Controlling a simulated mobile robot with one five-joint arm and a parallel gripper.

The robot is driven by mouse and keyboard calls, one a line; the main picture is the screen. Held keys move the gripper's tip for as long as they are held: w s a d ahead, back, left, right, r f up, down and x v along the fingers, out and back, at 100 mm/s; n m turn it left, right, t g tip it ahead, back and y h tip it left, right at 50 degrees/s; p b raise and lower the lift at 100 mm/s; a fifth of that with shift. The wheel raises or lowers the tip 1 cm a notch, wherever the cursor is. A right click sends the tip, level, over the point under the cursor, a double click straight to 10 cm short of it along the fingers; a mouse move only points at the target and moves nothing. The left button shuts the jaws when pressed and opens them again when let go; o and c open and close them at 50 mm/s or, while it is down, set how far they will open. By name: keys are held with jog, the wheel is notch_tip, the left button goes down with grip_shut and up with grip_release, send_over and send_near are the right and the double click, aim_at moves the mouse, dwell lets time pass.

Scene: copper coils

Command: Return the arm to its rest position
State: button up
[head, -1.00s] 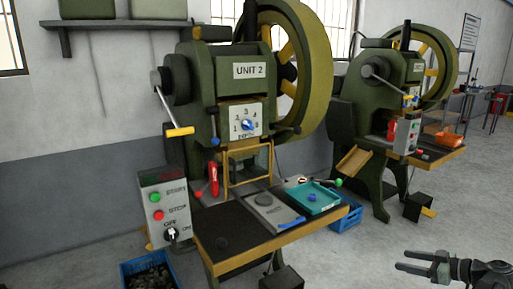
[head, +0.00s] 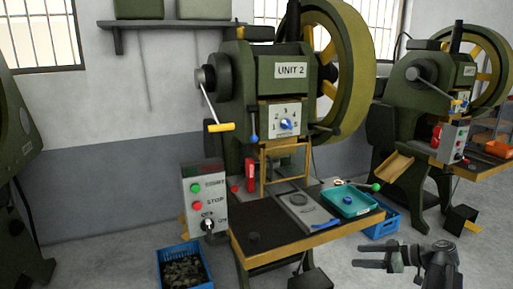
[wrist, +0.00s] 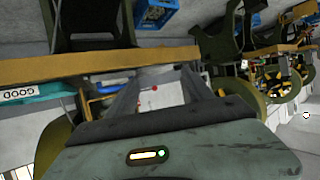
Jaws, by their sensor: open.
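My gripper (head: 356,255) is at the lower right of the head view, pointing left. Its two dark fingers are apart with nothing between them. It is in front of the green press marked UNIT 2 (head: 290,72), to the right of the press table's front edge, and looks apart from it. In the wrist view, my gripper's grey-green body fills the bottom, and the fingers (wrist: 160,75) spread with a gap between them. The wooden table edge (wrist: 60,70) crosses behind, and the scene looks upside down.
The press table (head: 300,237) carries a teal tray (head: 372,204). A control box (head: 205,200) stands at its left. Blue crates (head: 178,250) stand on the floor on both sides. A second press (head: 425,100) is at the right. Another machine (head: 15,160) is at the left edge.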

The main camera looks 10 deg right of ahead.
jog(key=w+a+f+n+g, duration=0.1)
jog(key=w+a+g, duration=0.1)
jog(key=a, duration=0.5)
jog(key=w+a+f+n+g, duration=0.1)
jog(key=w+a+f, duration=0.1)
jog(key=a, duration=0.5)
jog(key=s+a+f+m+g+h, duration=0.1)
jog(key=s+a+f+g+h, duration=0.15)
jog(key=a, duration=0.55)
jog(key=s+a+f+g+h, duration=0.1)
jog(key=a+f+g, duration=0.15)
jog(key=a, duration=0.45)
jog(key=s+a+f+m+g+h, duration=0.15)
jog(key=a+f, duration=0.25)
jog(key=a, duration=0.4)
jog(key=s+d+f+m+h, duration=0.2)
jog(key=d+m+h, duration=0.3)
jog(key=d+m, duration=0.3)
notch_tip(320, 180, up, 21)
jog(key=p, duration=2.1)
jog(key=shift+a+r+m+t, duration=0.2)
jog(key=shift+a+m+t, duration=0.15)
jog(key=shift+a+m, duration=0.1)
